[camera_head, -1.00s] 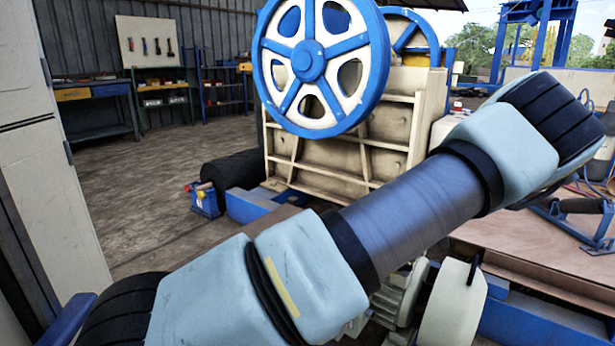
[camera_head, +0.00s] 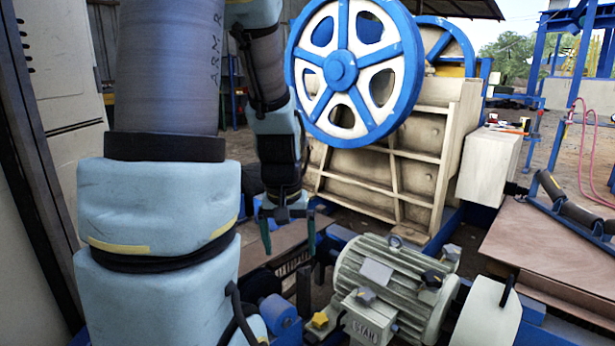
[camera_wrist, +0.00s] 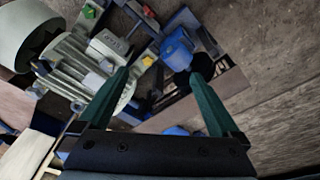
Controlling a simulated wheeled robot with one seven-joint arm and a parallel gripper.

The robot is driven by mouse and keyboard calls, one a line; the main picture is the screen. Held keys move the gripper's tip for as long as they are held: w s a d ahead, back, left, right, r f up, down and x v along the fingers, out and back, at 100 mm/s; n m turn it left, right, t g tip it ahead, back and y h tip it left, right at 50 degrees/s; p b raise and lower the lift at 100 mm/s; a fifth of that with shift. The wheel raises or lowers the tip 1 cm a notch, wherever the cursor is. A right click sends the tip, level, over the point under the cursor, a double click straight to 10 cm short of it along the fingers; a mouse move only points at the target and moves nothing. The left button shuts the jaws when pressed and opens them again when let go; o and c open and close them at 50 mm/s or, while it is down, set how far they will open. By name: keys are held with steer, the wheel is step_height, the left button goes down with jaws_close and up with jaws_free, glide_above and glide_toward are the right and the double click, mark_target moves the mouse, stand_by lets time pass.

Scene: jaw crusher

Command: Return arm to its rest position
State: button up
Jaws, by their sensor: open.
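My gripper (camera_head: 287,232) hangs pointing down at the middle of the head view, in front of the jaw crusher's lower left side. Its two dark green fingers are apart with nothing between them. In the wrist view my gripper (camera_wrist: 165,95) is also open and empty, above a blue part (camera_wrist: 178,47) and the machine base. My arm is folded, with its links filling the left of the head view. The jaw crusher (camera_head: 385,165) stands behind, with a blue and white flywheel (camera_head: 341,68).
A grey-green electric motor (camera_head: 388,285) sits low at the right of my gripper. A pale box (camera_head: 487,165) and a brown plate (camera_head: 560,250) lie further right. A tall pale cabinet (camera_head: 60,110) stands close on the left. Bare floor (camera_wrist: 275,75) shows in the wrist view.

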steer(key=s+a, duration=0.3)
steer(key=s, duration=0.1)
step_height(320, 180, up, 28)
steer(key=p, duration=2.6)
steer(key=shift+s+f+p, duration=0.2)
steer(key=shift+s+p, duration=0.05)
steer(key=shift+p, duration=0.1)
